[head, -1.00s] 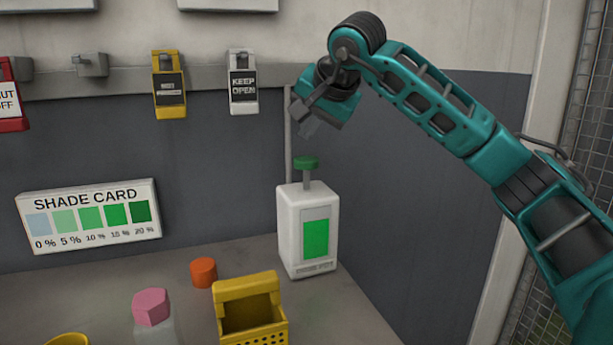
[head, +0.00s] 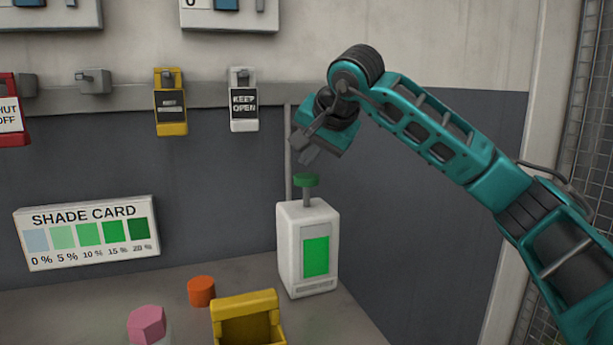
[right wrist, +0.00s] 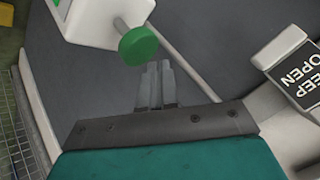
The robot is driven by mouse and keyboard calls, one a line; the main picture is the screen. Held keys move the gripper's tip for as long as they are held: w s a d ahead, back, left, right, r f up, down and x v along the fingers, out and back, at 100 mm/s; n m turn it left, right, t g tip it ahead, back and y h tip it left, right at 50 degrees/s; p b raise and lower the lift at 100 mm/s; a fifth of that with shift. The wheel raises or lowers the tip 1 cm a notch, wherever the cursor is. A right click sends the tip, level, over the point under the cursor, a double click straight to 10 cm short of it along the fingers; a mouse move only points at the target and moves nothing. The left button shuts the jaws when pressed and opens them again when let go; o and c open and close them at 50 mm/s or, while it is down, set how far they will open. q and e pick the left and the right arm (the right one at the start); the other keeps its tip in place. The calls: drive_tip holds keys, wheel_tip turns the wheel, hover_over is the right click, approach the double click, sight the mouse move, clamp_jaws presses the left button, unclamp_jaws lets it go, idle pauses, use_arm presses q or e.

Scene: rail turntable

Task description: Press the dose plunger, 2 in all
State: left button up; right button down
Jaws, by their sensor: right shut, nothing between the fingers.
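The white dose dispenser (head: 290,250) stands upright at the back of the bench, with a green panel on its front. Its green plunger cap (head: 306,180) sits raised on a grey stem. My right gripper (head: 306,157) is just above the cap, apart from it, and points downward. In the right wrist view the shut, empty fingers (right wrist: 156,84) lie just below the green cap (right wrist: 138,46) in the picture, with the white dispenser body (right wrist: 100,15) beyond. My left gripper is not in view.
A shade card (head: 87,233) leans at the left by the wall. An orange cap (head: 201,291), a pink-topped item (head: 147,325) and a yellow basket (head: 245,303) stand in front. Yellow (head: 170,101) and white (head: 243,99) tags hang on the wall rail.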

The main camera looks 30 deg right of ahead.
idle(1.2)
drive_tip(key=shift+f, duration=0.1)
drive_tip(key=shift+f, duration=0.35)
idle(0.4)
